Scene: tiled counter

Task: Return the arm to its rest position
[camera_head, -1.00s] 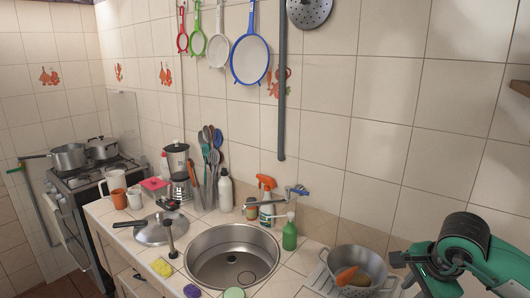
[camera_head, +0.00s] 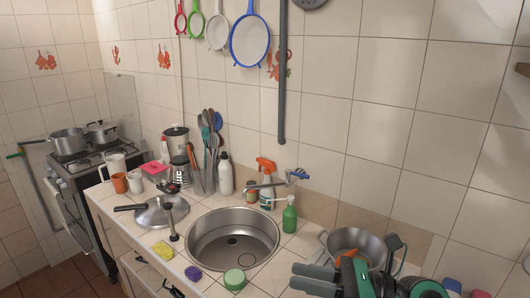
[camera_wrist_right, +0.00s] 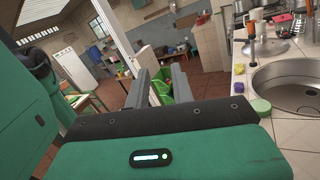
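My right gripper (camera_head: 312,279) shows at the bottom right of the head view, in front of the steel pot (camera_head: 345,239), with its grey fingers pointing left. In the wrist view its two fingers (camera_wrist_right: 160,90) stand apart with nothing held between them. My green right wrist (camera_wrist_right: 170,155) fills the bottom of that view. The gripper hides part of the pot and of the orange thing in it. My left gripper is not in view.
The sink (camera_head: 233,240) lies left of the right gripper. A green bottle (camera_head: 289,215) and a spray bottle (camera_head: 266,185) stand behind the sink. A green round sponge (camera_head: 234,279) lies at the counter's front edge. The wrist view shows open room beyond the counter.

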